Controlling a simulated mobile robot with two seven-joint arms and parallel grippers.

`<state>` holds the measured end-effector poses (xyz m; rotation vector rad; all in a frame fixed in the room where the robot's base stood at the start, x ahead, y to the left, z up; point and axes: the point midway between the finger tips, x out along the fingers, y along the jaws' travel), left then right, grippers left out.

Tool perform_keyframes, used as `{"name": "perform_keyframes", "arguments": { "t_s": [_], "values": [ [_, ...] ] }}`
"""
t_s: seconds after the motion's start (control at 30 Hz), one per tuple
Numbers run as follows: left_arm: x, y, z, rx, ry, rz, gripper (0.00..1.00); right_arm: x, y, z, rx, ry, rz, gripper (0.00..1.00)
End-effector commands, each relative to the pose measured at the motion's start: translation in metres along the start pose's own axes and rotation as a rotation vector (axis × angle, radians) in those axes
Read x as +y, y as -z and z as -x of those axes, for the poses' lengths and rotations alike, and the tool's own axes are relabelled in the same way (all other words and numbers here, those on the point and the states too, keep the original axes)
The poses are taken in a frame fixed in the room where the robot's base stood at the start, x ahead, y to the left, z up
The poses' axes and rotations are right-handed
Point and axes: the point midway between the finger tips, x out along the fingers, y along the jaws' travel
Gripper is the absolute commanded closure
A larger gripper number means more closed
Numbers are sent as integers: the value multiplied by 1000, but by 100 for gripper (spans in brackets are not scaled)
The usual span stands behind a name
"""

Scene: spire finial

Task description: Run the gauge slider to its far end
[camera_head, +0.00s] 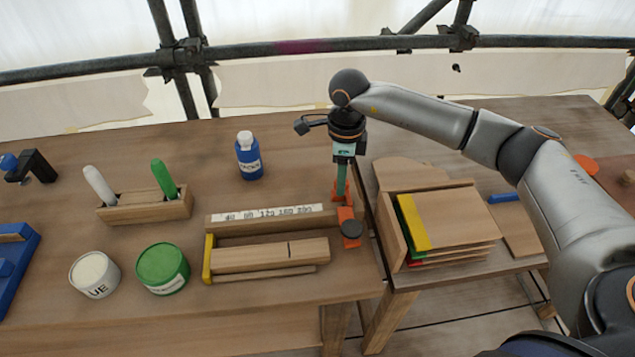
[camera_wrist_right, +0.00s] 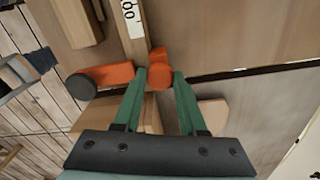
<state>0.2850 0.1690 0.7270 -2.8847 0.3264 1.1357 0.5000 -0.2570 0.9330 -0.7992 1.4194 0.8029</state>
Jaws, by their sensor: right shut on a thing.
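The gauge is a wooden rail with a white number strip (camera_head: 270,214) reading from 40 up to 200. The orange gauge slider (camera_head: 347,216) sits at the right end of the rail, past the 200 mark, with a dark round knob (camera_head: 351,230) at its front. My right gripper (camera_head: 341,180) points down at it from above. In the right wrist view, the green fingers of my right gripper (camera_wrist_right: 161,75) are shut on the slider's upright orange post (camera_wrist_right: 158,58). The number strip (camera_wrist_right: 131,14) and slider's knob (camera_wrist_right: 81,86) also show there. My left gripper is not in view.
A wooden block with a yellow end (camera_head: 265,258) lies in front of the gauge. A blue bottle (camera_head: 248,158) stands behind it. A green tin (camera_head: 162,267) and a white tin (camera_head: 95,273) stand left. A rack of coloured boards (camera_head: 450,222) stands right, across a gap between tables.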

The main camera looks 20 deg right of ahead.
Motion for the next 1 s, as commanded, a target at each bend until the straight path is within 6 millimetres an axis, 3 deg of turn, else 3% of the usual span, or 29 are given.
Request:
{"name": "perform_keyframes", "arguments": {
  "t_s": [0.1, 0.4, 0.43, 0.7, 1.0],
  "values": [
    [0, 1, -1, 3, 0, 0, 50, -3, 10, 0, 2, 4, -1, 100],
    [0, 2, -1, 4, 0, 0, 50, -4, 12, 1, 6, 5, -3, 100],
    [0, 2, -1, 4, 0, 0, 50, -4, 12, 1, 7, 5, -3, 57],
    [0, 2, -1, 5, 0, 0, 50, -3, 10, 0, 3, 4, -1, 29],
    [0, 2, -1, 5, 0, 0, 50, -3, 9, 4, 0, 4, 0, 29]
  ]
}}
